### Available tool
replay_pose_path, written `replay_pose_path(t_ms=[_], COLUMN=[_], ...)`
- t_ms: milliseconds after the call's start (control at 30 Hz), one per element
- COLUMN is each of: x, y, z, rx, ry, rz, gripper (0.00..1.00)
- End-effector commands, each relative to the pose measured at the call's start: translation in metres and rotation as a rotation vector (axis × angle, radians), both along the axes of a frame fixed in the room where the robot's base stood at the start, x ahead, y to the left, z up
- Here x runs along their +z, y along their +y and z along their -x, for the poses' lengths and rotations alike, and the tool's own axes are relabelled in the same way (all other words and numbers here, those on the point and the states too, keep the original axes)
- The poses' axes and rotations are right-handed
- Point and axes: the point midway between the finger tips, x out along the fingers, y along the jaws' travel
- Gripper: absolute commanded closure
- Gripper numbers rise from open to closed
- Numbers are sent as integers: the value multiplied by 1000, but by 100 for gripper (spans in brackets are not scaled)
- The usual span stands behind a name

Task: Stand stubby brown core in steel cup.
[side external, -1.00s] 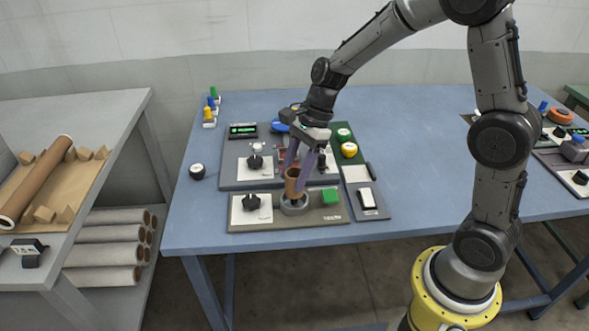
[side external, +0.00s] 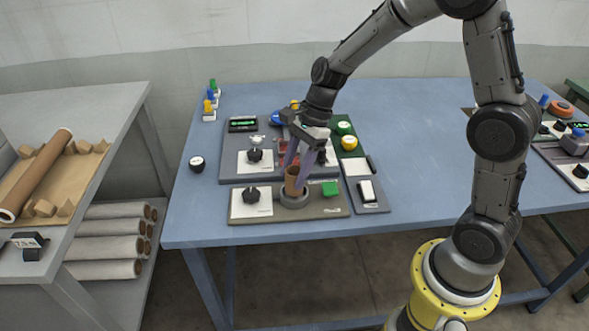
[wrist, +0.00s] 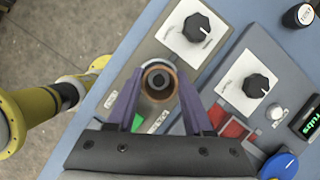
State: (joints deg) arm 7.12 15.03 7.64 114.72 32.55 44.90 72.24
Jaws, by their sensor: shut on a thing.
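The stubby brown core (side external: 291,181) is a short tube between the purple fingers of my gripper (side external: 299,170), which is shut on it. The core is upright, and its lower end is at the steel cup (side external: 295,199), a low grey ring on the front panel. In the wrist view the core (wrist: 172,84) is seen from above, between the fingertips of my gripper (wrist: 157,100). A dark round centre shows through its bore, and the cup's grey rim (wrist: 145,68) shows around it. I cannot tell whether the core touches the cup's floor.
A black knob (side external: 251,195) stands left of the cup and a green block (side external: 329,188) right of it. A panel with another black knob (side external: 255,155) lies behind. A yellow button (side external: 349,143) is at the back right.

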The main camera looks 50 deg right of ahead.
Motion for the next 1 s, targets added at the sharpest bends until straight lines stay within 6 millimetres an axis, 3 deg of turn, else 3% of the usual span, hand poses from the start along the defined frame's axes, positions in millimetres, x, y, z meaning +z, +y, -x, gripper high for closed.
replay_pose_path(t_ms=[500,1000], x=[-17,-18], y=[0,0], z=[0,0], rx=[1,0], ry=[2,1], rz=[0,0], gripper=[100,100])
